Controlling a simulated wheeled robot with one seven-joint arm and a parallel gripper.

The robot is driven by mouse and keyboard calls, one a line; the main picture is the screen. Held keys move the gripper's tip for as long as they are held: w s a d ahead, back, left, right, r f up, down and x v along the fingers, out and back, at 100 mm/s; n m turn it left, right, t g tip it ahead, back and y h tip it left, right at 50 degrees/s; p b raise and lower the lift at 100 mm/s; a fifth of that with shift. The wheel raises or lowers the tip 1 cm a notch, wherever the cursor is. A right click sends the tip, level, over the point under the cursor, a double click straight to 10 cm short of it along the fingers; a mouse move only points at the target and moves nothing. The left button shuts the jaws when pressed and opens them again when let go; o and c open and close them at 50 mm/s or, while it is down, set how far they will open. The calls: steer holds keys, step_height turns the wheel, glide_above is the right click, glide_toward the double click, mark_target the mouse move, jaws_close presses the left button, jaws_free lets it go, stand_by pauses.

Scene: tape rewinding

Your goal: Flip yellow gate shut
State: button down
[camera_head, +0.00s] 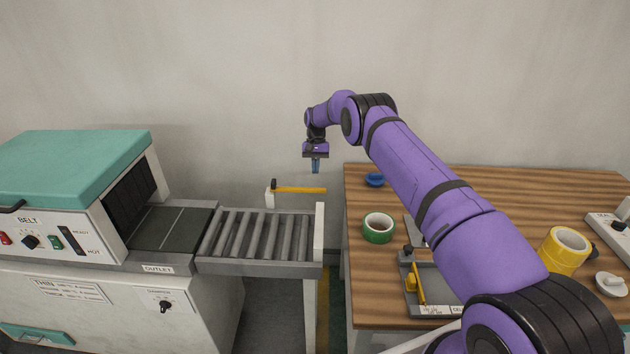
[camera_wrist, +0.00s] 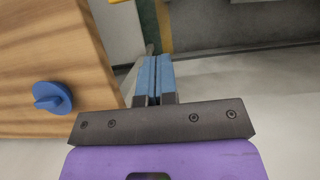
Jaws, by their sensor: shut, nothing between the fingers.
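The yellow gate (camera_head: 301,190) is a thin bar at the far end of the roller conveyor in the head view. It lies level, reaching right from a black pivot on a short white post (camera_head: 270,197). A yellow piece (camera_wrist: 120,2) shows at the top edge of the wrist view; I cannot tell if it is the gate. My gripper (camera_head: 316,168) points down just above and behind the gate's right part, apart from it. Its blue fingers (camera_wrist: 155,75) are shut with nothing between them.
The roller conveyor (camera_head: 256,236) leaves a machine with a teal lid (camera_head: 75,158). A wooden table (camera_head: 365,290) stands at right, with green tape (camera_head: 378,227), yellow tape (camera_head: 563,250), a blue knob-like piece (camera_head: 374,179) and a grey tray (camera_head: 443,283). A floor gap separates conveyor and table.

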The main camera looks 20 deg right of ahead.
steer(key=shift+s+a+f, duration=0.3)
steer(key=shift+s+f, duration=0.05)
steer(key=shift+s, duration=0.4)
steer(key=shift+s+a+f, duration=0.3)
steer(key=shift+s, duration=0.4)
steer(key=shift+s+a+f, duration=0.3)
steer(key=shift+s+f, duration=0.05)
steer(key=shift+s, duration=0.4)
steer(key=shift+s, duration=0.1)
